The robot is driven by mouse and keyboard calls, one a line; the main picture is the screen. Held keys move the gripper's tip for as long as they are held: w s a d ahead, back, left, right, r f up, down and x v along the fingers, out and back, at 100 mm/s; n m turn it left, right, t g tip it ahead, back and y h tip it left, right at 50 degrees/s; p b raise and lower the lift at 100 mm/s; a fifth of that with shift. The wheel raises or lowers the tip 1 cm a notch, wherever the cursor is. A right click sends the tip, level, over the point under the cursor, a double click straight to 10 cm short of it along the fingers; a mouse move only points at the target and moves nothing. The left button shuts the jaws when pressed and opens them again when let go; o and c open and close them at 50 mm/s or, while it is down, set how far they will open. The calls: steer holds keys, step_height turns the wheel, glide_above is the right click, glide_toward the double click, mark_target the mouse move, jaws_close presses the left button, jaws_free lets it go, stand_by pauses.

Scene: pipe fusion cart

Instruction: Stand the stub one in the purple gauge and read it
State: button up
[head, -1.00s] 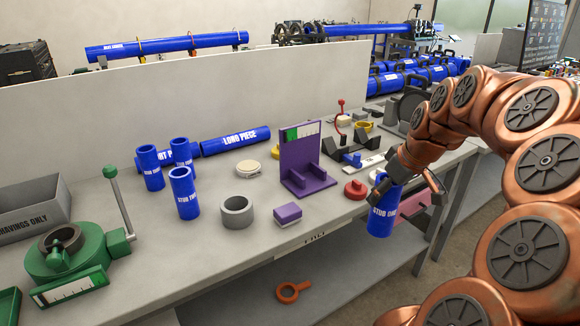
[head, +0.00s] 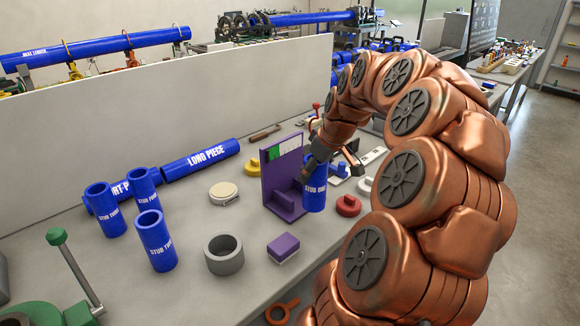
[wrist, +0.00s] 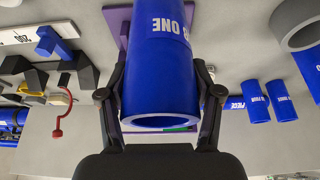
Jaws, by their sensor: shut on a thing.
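The purple gauge (head: 277,172) stands on the bench with an upright plate, a green and white scale at the top and a foot. Stub one is at the gauge's right side, partly covering it. I cannot tell whether it touches the foot. The gauge shows behind it in the wrist view (wrist: 115,20).
Blue stubs two (head: 156,243), three (head: 106,212) and four (head: 143,190) stand at left. A grey ring (head: 223,256), a purple block (head: 283,248) and a red knobbed piece (head: 348,206) lie near the gauge. A low partition (head: 200,105) runs behind.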

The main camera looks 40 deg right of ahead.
steer(key=w+d+f+p, duration=0.2)
steer(key=w+f+p, duration=0.2)
steer(key=w, duration=0.6)
steer(key=shift+f+p, duration=0.2)
steer(key=shift+p, duration=0.25)
steer(key=shift+d, duration=0.1)
steer(key=shift+f, duration=0.15)
steer(key=o, duration=1.4)
steer(key=b+v, duration=0.3)
steer(key=v, duration=0.9)
